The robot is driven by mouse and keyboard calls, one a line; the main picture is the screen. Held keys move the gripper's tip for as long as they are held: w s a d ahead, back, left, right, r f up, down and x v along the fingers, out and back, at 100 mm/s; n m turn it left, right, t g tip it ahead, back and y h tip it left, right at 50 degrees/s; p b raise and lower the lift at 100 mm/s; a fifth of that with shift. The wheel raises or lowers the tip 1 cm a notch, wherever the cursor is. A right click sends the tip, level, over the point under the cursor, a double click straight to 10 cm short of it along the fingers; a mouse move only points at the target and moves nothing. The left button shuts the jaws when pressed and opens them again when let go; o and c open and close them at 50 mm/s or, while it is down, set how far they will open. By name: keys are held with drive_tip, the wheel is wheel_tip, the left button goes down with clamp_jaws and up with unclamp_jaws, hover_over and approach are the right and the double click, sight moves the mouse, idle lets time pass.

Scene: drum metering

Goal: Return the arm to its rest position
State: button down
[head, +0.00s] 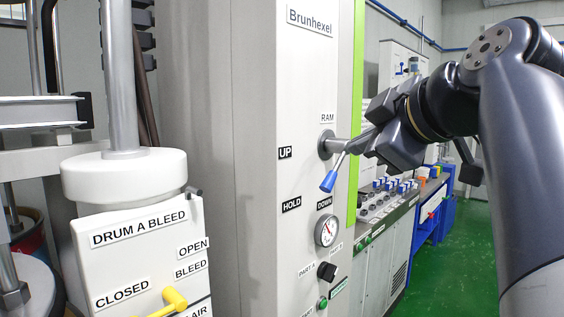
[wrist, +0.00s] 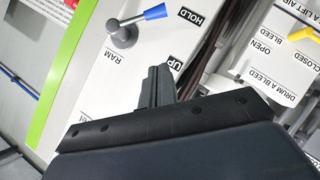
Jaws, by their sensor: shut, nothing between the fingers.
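My arm comes in from the right in the head view. My gripper (head: 364,140) is in front of the tall Brunhexel cabinet (head: 254,160), just right of the RAM lever. Its two dark fingers (wrist: 159,82) are together and empty in the wrist view. The RAM lever has a grey hub and a blue handle (head: 329,181), which points down and a little left. It also shows in the wrist view (wrist: 155,12), apart from the fingertips. In the head view the fingertips overlap the lever's shaft, so the gap in depth is hard to judge.
A white DRUM A BLEED box (head: 145,245) with a yellow handle (head: 174,299) stands at the left. A gauge (head: 326,230) and a black knob (head: 327,271) sit below the lever. A control bench (head: 388,205) stands behind; green floor (head: 455,250) is open at right.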

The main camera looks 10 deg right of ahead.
idle(0.3)
drive_tip(key=b, duration=0.2)
approach(334, 170)
drive_tip(key=shift+w+a+f, duration=0.5)
drive_tip(key=shift+w+a, duration=0.1)
drive_tip(key=shift+w, duration=0.2)
drive_tip(key=shift+w+a+f, duration=0.5)
drive_tip(key=shift+w+a, duration=0.1)
drive_tip(key=shift+w, duration=0.2)
drive_tip(key=shift+w+a+f, duration=0.55)
drive_tip(key=shift+w+a, duration=0.05)
drive_tip(key=shift+w, duration=0.2)
drive_tip(key=shift+r, duration=0.1)
